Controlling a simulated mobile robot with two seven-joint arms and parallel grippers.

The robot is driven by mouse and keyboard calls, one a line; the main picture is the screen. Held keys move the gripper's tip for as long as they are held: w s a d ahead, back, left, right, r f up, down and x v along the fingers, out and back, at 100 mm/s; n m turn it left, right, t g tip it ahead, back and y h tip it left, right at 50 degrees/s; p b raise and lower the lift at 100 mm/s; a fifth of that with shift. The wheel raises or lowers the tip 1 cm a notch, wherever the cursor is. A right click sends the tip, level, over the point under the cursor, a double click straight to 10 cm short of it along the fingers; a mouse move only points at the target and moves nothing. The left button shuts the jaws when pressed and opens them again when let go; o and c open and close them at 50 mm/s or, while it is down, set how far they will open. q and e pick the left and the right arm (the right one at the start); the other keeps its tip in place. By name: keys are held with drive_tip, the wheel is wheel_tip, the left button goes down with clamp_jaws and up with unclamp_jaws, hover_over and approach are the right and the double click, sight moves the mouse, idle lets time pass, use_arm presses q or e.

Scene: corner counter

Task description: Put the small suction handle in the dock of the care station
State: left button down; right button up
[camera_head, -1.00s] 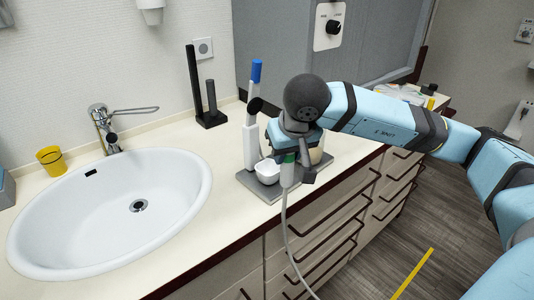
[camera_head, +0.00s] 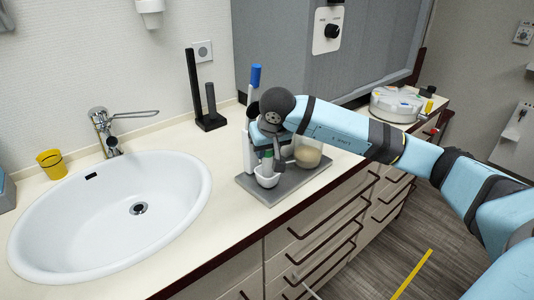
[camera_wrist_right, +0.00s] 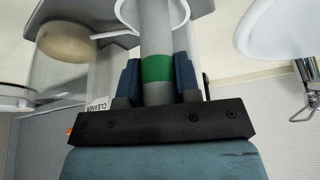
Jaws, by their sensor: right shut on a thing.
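The small suction handle is a grey rod with a green band (camera_wrist_right: 157,68) in the right wrist view. My right gripper (camera_wrist_right: 157,85) is shut on it at the band. In the head view my right gripper (camera_head: 267,150) is over the care station's grey base (camera_head: 287,193), and it hides most of the handle. A white cup-shaped dock (camera_head: 267,175) on the base is just below the gripper. In the wrist view the handle's far end overlaps the white rim (camera_wrist_right: 184,18); I cannot tell how deep it sits. My left gripper is not in view.
On the station stand a blue-topped white handle (camera_head: 255,76) and a glass with beige contents (camera_head: 308,155). A black stand (camera_head: 196,90) is behind, and the sink (camera_head: 100,215) is left. A round white container (camera_head: 396,103) is at the right.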

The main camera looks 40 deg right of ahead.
drive_tip(key=shift+d+f, duration=0.1)
drive_tip(key=shift+f, duration=0.7)
drive_tip(key=shift+f, duration=0.1)
drive_tip(key=o, duration=0.9)
drive_tip(key=shift+o, duration=0.2)
